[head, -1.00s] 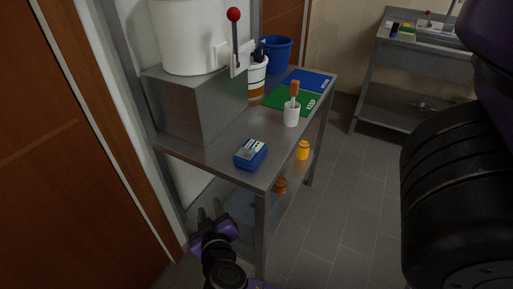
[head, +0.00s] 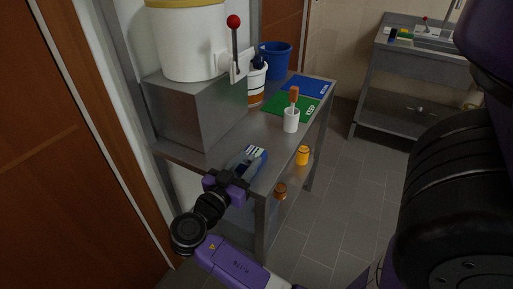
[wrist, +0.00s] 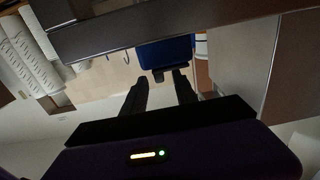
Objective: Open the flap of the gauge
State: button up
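The gauge is a small blue box (head: 262,153) with a pale, marked top face, at the near end of the steel table. My gripper (head: 246,160) is beside it on the near left, its fingers pointing at it and hiding part of it. In the wrist view a blue body (wrist: 165,52), likely the gauge, lies beyond my gripper's fingertips (wrist: 160,76). A small dark tab (wrist: 158,75) shows at its edge between the tips. The fingers are apart with nothing clearly held. I cannot tell whether they touch the gauge, nor how the flap stands.
Orange jars (head: 302,156) show lower down. Floor at right is clear.

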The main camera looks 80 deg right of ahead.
aim_at(256, 150)
jog(key=x, duration=0.5)
jog(key=shift+d+p, duration=0.35)
jog(key=shift+p, duration=0.05)
jog(key=shift+c, duration=0.2)
grip_shut()
